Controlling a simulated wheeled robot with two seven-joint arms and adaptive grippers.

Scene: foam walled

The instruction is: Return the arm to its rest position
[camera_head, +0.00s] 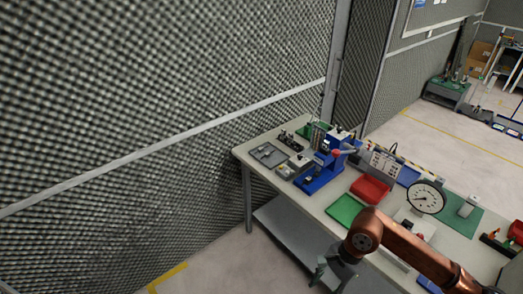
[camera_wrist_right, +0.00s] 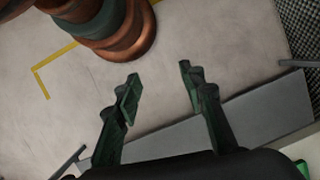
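My right arm (camera_head: 405,243) is copper-coloured and comes in from the lower right in the head view. It is bent, with its elbow-like joint near the front edge of the workbench (camera_head: 312,206). My right gripper (camera_head: 331,274) hangs down in front of the bench. In the right wrist view the two green fingers of the right gripper (camera_wrist_right: 158,84) are spread wide apart with nothing between them. Floor and a grey panel lie behind them. My left arm and gripper are not in view.
The bench holds a blue device (camera_head: 320,176), a red bin (camera_head: 371,188), a green tray (camera_head: 345,209), a grey tray (camera_head: 267,154) and a dial gauge (camera_head: 426,198). A lower shelf (camera_head: 290,231) runs beneath. A dark mesh-patterned wall (camera_head: 150,100) stands left. Floor (camera_head: 225,262) before the bench is clear.

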